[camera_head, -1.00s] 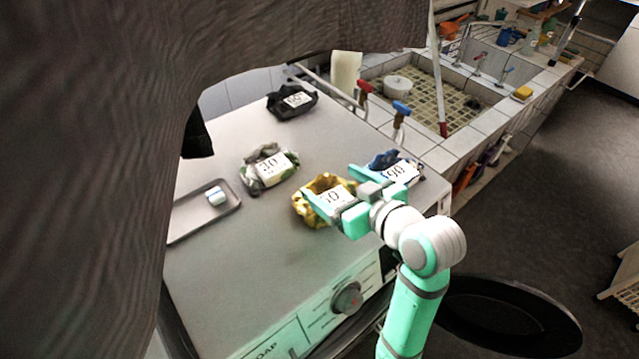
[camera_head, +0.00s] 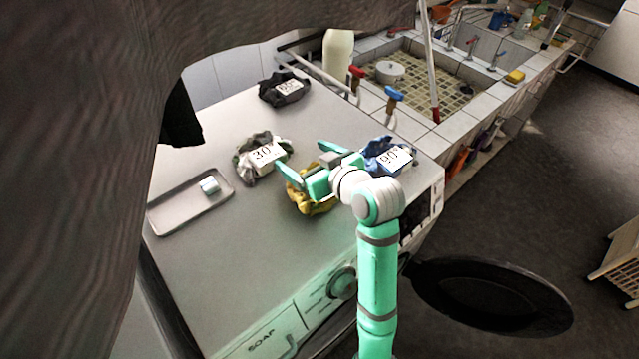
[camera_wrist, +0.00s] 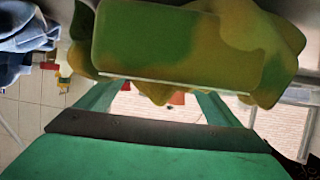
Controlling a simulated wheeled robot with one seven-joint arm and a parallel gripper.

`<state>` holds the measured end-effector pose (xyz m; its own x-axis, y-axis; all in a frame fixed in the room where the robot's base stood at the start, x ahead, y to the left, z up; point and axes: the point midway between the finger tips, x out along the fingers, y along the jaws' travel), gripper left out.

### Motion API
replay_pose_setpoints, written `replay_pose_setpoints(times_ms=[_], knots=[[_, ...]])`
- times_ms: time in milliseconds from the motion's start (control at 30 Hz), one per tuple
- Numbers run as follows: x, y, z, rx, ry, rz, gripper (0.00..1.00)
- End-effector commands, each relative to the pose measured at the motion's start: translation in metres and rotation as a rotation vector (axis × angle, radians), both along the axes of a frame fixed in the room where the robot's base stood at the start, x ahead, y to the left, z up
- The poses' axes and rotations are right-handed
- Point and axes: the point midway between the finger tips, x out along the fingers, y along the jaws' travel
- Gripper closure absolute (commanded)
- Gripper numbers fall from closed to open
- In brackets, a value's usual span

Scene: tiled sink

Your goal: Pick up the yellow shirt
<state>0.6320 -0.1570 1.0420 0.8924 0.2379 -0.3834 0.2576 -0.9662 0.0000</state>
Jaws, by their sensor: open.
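The yellow shirt (camera_head: 312,205) lies crumpled on the grey machine top in the head view, mostly hidden behind my gripper. Its tag is covered there. My gripper (camera_head: 299,158) is open over the shirt, its green fingers pointing to the upper left. In the wrist view the yellow-green shirt (camera_wrist: 285,45) fills the upper middle, with a shaded flat panel facing me. The two green fingers show below it, one on each side. I cannot tell whether any cloth is between the fingers or touching them.
A blue shirt tagged 90 (camera_head: 388,157) lies close to the right of my gripper. A grey-green shirt tagged 30 (camera_head: 262,155) lies to the left, and a black one (camera_head: 284,89) farther back. A metal tray (camera_head: 165,215) is at left. The front left top is clear.

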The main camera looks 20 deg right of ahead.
Motion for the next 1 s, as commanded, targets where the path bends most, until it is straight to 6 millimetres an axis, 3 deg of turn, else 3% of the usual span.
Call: replay_pose_setpoints(times_ms=[167, 367, 467, 767, 1000], knots=[[0.0, 0.0, 0.0, 0.0, 0.0, 0.0, 0.14], [0.0, 0.0, 0.0, 0.0, 0.0, 0.0, 0.57], [0.0, 0.0, 0.0, 0.0, -0.001, 0.0, 0.66], [0.0, 0.001, 0.003, 0.0, -0.001, 0.001, 0.66], [0.001, 0.003, 0.024, -0.003, -0.004, 0.006, 0.66]])
